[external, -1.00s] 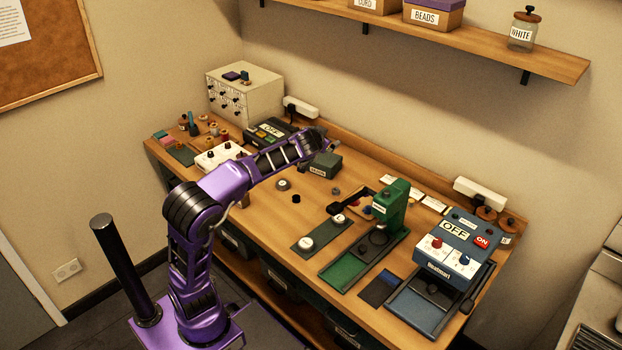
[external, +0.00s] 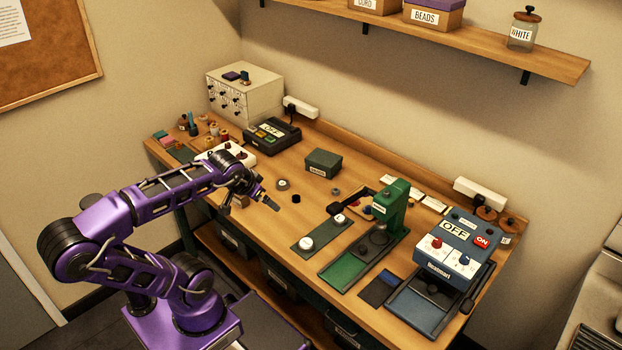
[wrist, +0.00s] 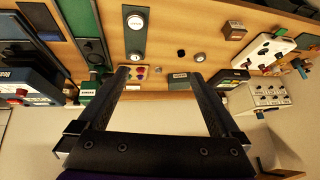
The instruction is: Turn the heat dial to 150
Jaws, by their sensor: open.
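The blue heat press (external: 447,255) stands at the right end of the workbench, its display reading OFF beside a red ON button (external: 482,242). Its white front panel carries a red dial (external: 437,243) and a blue dial (external: 464,260). Their scales are too small to read, so I cannot tell which one is heat or where it points. My gripper (external: 272,203) is open and empty over the left-middle of the bench, well left of the press. In the wrist view, the open jaws (wrist: 160,78) have nothing between them, and the press (wrist: 28,85) is at the left edge, partly cut off.
A green hand press (external: 390,212) with a black lever stands between my gripper and the heat press. Two round white-topped pieces (external: 306,244) lie on a dark mat nearby. A dark green box (external: 323,162) sits behind. A shelf (external: 480,45) hangs above the back.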

